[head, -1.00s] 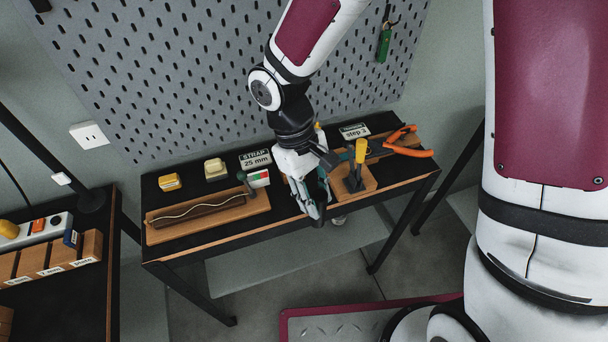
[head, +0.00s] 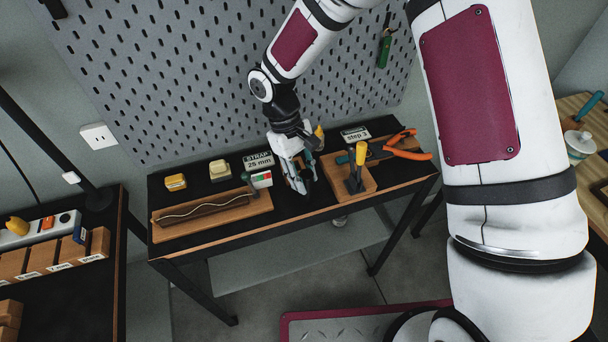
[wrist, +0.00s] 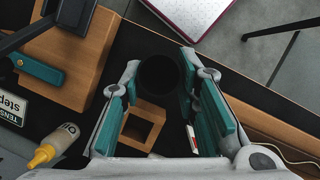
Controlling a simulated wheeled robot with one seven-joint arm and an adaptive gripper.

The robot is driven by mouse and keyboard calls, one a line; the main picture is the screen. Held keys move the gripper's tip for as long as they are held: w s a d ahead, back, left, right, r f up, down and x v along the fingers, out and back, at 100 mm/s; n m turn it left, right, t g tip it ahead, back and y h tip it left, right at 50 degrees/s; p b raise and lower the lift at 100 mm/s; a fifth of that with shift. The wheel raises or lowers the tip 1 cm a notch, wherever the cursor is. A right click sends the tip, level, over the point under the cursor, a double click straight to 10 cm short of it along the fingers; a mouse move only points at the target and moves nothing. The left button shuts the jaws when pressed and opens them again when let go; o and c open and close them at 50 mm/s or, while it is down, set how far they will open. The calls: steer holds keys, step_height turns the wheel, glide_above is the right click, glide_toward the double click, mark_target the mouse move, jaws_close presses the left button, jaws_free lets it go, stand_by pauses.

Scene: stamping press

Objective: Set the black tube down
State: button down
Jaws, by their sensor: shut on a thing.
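The black tube (wrist: 158,76) shows end-on as a dark round shape between the teal-padded fingers of my gripper (wrist: 161,88) in the wrist view. My gripper is shut on it. In the head view my gripper (head: 303,184) is low over the middle of the black shelf (head: 290,205); the tube cannot be made out clearly there. A small square wooden holder (wrist: 150,108) with an open middle lies just beside the tube in the wrist view, partly covered by it. I cannot tell whether the tube touches the shelf.
A wooden block (head: 367,184) with a yellow-handled tool stands right of my gripper. A wooden tray (head: 230,212) with a brown bar is to its left. Orange-handled pliers (head: 408,150) lie at the far right. Bare shelf lies around the holder.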

steer(key=shift+f, duration=0.1)
steer(key=c, duration=1.2)
jaws_free()
steer(key=b+v, duration=0.3)
steer(key=v, duration=0.8)
steer(key=s+d+r+m+t, duration=0.2)
steer(key=d+r, duration=0.4)
steer(key=r, duration=0.3)
steer(key=s+d+r+m+t+y, duration=0.1)
steer(key=s+d+r+m+t, duration=0.1)
steer(key=s+d+r, duration=0.1)
steer(key=s+d+r+m+t+y, duration=0.1)
steer(key=s+d+r+m+t, duration=0.1)
steer(key=s+d, duration=0.3)
steer(key=s+d+r+m+t, duration=0.2)
steer(key=s+d+r, duration=0.2)
steer(key=s, duration=0.3)
steer(key=shift+s+d+t+y, duration=0.2)
steer(key=shift+d+t+y, duration=0.1)
steer(key=shift+d+y, duration=0.15)
